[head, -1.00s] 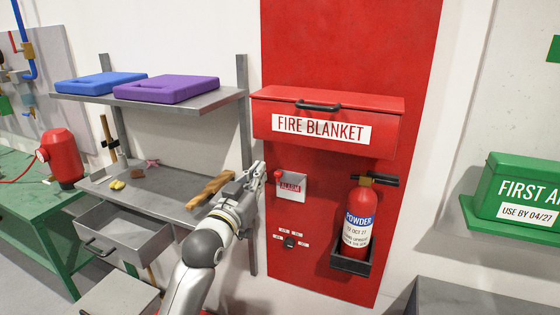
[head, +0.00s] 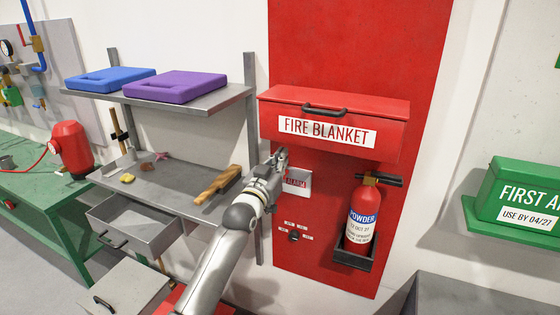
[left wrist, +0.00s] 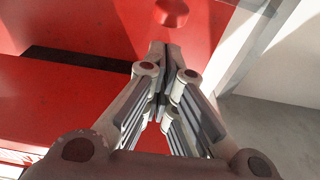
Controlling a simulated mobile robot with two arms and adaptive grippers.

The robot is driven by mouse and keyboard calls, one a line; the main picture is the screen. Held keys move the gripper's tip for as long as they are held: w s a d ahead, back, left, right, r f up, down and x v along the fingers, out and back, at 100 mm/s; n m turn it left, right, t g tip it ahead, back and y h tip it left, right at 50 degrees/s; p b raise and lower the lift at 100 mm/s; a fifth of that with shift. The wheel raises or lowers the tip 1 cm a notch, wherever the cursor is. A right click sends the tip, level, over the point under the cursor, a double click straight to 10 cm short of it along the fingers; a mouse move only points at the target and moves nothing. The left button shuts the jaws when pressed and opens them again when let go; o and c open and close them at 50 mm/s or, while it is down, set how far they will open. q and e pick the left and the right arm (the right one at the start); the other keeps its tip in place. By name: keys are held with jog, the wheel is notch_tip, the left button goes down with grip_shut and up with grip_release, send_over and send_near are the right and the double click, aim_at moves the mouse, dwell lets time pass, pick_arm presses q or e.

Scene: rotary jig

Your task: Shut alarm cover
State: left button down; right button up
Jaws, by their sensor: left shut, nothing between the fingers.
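The alarm box (head: 304,188), pale with a red ALARM label, is on the red panel just below the fire blanket box. My left gripper (head: 279,156) is at the box's upper left corner and hides part of it. Its fingers are shut and empty. From this angle I cannot tell how far the alarm cover is open, or whether the fingers touch it. In the left wrist view the shut fingertips (left wrist: 166,48) are in front of red surfaces, with a rounded red knob (left wrist: 172,12) just beyond them. My right gripper is not in view.
The red fire blanket box (head: 335,108) juts out just above my left gripper. A fire extinguisher (head: 362,215) hangs to the right and a rotary dial (head: 294,236) is below. A metal shelf (head: 165,185) with a wooden-handled tool (head: 218,184) stands to the left.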

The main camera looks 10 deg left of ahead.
pick_arm(q)
jog(key=shift+s+a+f, duration=0.1)
jog(key=shift+s+f, duration=0.2)
jog(key=shift+f, duration=0.5)
